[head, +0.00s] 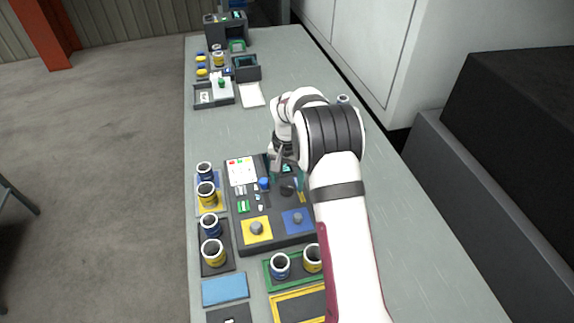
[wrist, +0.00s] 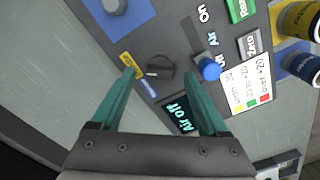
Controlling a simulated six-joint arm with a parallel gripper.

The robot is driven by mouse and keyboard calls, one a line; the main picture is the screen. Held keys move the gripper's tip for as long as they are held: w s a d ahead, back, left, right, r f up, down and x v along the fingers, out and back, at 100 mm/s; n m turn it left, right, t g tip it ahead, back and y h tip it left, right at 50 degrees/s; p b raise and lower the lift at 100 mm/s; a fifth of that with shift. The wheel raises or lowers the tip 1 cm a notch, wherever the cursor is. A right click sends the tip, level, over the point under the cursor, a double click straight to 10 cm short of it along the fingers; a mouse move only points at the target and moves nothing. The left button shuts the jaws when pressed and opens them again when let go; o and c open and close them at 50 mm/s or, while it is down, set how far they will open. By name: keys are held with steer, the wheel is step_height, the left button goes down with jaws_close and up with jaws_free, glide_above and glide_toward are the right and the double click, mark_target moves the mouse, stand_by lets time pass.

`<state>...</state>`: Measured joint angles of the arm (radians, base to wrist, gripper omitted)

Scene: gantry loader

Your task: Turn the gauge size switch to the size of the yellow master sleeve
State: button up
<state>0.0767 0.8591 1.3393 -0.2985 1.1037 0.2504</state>
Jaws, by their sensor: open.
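The gauge size switch (wrist: 158,69) is a round black knob on the dark panel. A yellow label (wrist: 130,64) and a blue label (wrist: 147,88) sit beside it. I cannot tell which label its pointer faces. My gripper (wrist: 160,74) is open, its two green fingers on either side of the switch in the picture; contact is not visible. In the head view my gripper (head: 285,173) is over the panel, partly hidden by my arm. A yellow-banded sleeve (head: 207,195) stands at the panel's left, and it also shows in the wrist view (wrist: 299,21).
A blue knob (wrist: 208,69) is close to the right finger. The display (wrist: 178,113) reads "Air off". Blue-banded sleeves (head: 205,171) and other yellow ones stand around the panel (head: 240,245). The bench right of my arm (head: 400,210) is mostly clear.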

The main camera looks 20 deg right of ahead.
mark_target(287, 186)
step_height(287, 186, up, 15)
steer(key=shift+f, duration=0.15)
steer(key=s+a+r, duration=0.2)
steer(key=s+r, duration=0.1)
steer(key=s, duration=0.5)
steer(key=s+a+r, duration=0.2)
steer(key=s+r, duration=0.1)
steer(key=s, duration=0.5)
steer(key=s+a+f+y, duration=0.1)
steer(key=s+f, duration=0.1)
steer(key=s, duration=0.8)
steer(key=s+a+f+n, duration=0.1)
steer(key=s+a+f, duration=0.1)
steer(key=s, duration=0.8)
steer(key=shift+a+f+n+y, duration=0.15)
steer(key=shift+f+n+y, duration=0.2)
steer(key=shift+f, duration=0.5)
